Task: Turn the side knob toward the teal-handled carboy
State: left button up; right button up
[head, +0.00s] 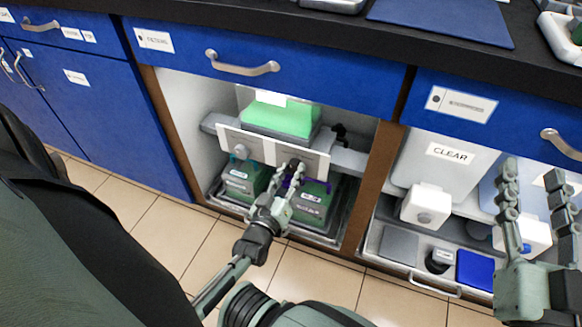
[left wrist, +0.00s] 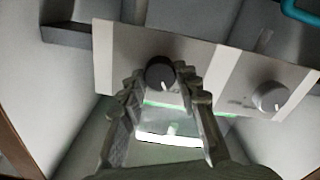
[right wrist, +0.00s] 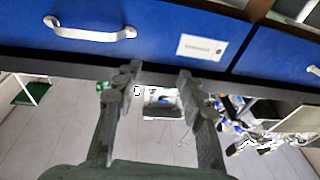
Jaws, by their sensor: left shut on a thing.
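A pale panel (head: 262,150) in the open cabinet carries a black knob (left wrist: 160,73) and a grey knob (head: 240,151). The grey knob also shows in the left wrist view (left wrist: 270,97). My left gripper (head: 281,182) is shut on the black knob, with its fingertips at either side of it. The black knob's white mark points down and slightly right in the left wrist view. Below the panel, the teal-handled carboy (head: 243,182) stands at left and the purple-handled carboy (head: 312,205) at right, partly hidden. My right gripper (head: 531,174) is open and empty.
A green-topped container (head: 280,117) sits behind the panel. Blue drawers (head: 300,50) run above the cabinet. A brown post (head: 372,185) separates it from a right bay with a CLEAR-labelled tank (head: 440,165). A pull-out tray (head: 430,285) holds several items there. Tiled floor lies in front.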

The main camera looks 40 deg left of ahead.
pick_arm(q)
jog(key=shift+w+r+n, duration=0.1)
jog(key=shift+n, duration=1)
pick_arm(e)
jog(key=shift+w+d+f+g+h, duration=0.15)
jog(key=shift+d+f+g, duration=0.1)
jog(key=shift+f, duration=0.35)
jog(key=shift+w+d+f+g+h, duration=0.1)
jog(key=shift+d+f+g+h, duration=0.15)
jog(key=shift+f, duration=0.3)
jog(key=shift+w+d+f+g+h, duration=0.1)
jog(key=shift+f+g, duration=0.2)
jog(key=shift+f, duration=0.3)
pick_arm(q)
jog(key=o, duration=1.2)
jog(key=shift+c, duration=0.2)
jog(key=v, duration=0.7)
jog(key=shift+s, duration=0.25)
